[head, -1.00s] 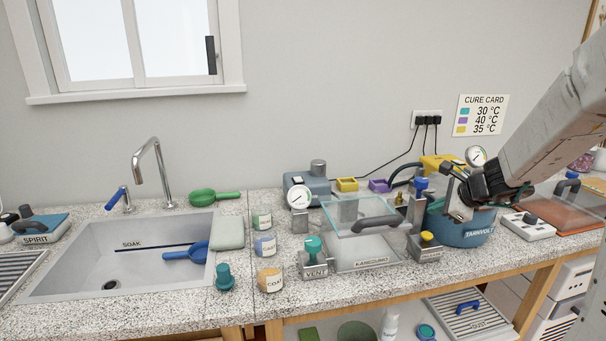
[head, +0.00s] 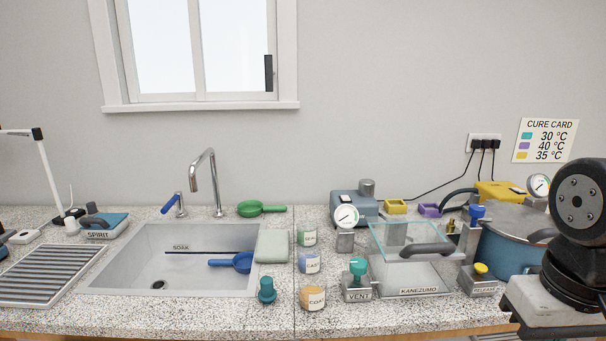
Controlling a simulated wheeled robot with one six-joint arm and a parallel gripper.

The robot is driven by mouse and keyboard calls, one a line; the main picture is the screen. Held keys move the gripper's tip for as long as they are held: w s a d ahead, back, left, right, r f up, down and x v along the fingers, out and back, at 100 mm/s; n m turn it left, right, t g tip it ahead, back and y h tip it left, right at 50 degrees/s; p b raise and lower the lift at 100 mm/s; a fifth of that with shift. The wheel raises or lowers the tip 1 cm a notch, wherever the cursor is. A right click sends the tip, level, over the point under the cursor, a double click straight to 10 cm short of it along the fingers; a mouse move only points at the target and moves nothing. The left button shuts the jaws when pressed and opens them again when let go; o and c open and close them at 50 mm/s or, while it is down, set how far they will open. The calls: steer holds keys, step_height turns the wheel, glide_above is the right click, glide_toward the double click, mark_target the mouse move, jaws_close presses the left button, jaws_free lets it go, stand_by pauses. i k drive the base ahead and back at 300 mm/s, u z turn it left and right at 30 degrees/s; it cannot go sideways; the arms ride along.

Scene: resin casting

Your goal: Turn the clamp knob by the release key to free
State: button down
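A block labelled RELEASE (head: 479,288) with a yellow cap (head: 481,268) stands on the counter right of the glass-lidded box. A blue knob (head: 477,211) stands behind it, by the left rim of the blue pot. I cannot tell for sure which of these is the clamp knob, nor how it is turned. My gripper is out of view; only dark and grey links of my arm fill the right edge. They hide part of the blue pot and stand apart from the knobs in the picture.
The glass-lidded box (head: 412,291) labelled KANEZUMO stands beside the VENT block (head: 359,294) with its teal knob. The blue pot (head: 505,253) is to the right. Labelled jars (head: 312,298) and the sink (head: 185,282) lie left. The front counter strip is mostly clear.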

mark_target(476, 211)
steer(key=z, duration=0.8)
steer(key=k, duration=0.45)
steer(key=u, duration=0.5)
steer(key=i, duration=1.2)
steer(key=z, duration=0.4)
